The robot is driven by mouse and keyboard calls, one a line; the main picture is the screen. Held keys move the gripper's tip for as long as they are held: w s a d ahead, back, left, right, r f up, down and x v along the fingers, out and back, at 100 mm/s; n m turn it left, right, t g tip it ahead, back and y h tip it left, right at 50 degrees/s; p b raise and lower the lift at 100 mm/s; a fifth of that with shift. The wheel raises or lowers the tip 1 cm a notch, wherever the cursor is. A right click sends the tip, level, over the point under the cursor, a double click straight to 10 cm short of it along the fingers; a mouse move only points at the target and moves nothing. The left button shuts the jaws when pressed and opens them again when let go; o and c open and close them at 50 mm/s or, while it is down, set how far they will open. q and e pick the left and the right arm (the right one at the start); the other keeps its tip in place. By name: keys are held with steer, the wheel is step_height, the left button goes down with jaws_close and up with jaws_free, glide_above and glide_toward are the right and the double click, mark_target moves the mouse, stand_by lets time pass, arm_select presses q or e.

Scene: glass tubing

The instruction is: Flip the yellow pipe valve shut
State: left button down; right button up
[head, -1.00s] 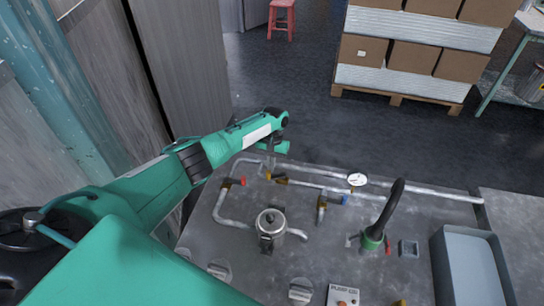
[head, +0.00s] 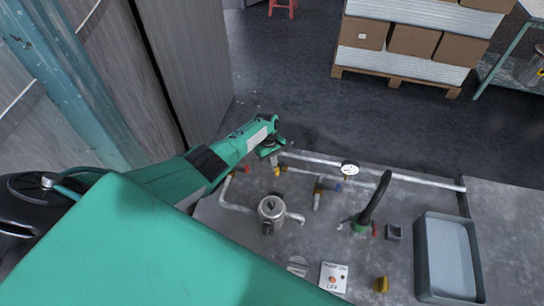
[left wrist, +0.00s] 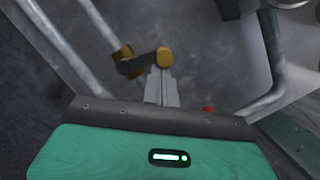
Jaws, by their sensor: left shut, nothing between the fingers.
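The yellow pipe valve (head: 278,171) sits on the pipework at the back left of the grey bench, partly hidden by my left arm. In the left wrist view its yellow handle (left wrist: 163,57) and brass-coloured body (left wrist: 124,56) lie just beyond the fingertips. My left gripper (head: 273,158) is right at the valve; its fingers (left wrist: 163,75) are shut with nothing between them. The fingertips overlap the handle's near edge in the wrist view; I cannot tell whether they touch. My right gripper is not in view.
A red valve handle (head: 247,168), a steel canister (head: 271,208), a pressure gauge (head: 349,169) and a black hose (head: 375,200) stand on the bench. A grey tray (head: 450,258), a yellow knob (head: 382,284) and a switch panel (head: 334,277) are nearer the front.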

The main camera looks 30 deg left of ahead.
arm_select(q)
steer(key=shift+s+d+n+p, duration=0.15)
steer(key=shift+d+n+p, duration=0.25)
steer(key=shift+n+p, duration=0.45)
steer(key=shift+n, duration=0.25)
steer(key=s+v, duration=0.1)
steer(key=v, duration=1.2)
steer(key=shift+w+a+r+p, duration=0.25)
steer(key=shift+w+r+p, duration=0.05)
steer(key=shift+r+p, duration=0.15)
steer(key=shift+f, duration=0.1)
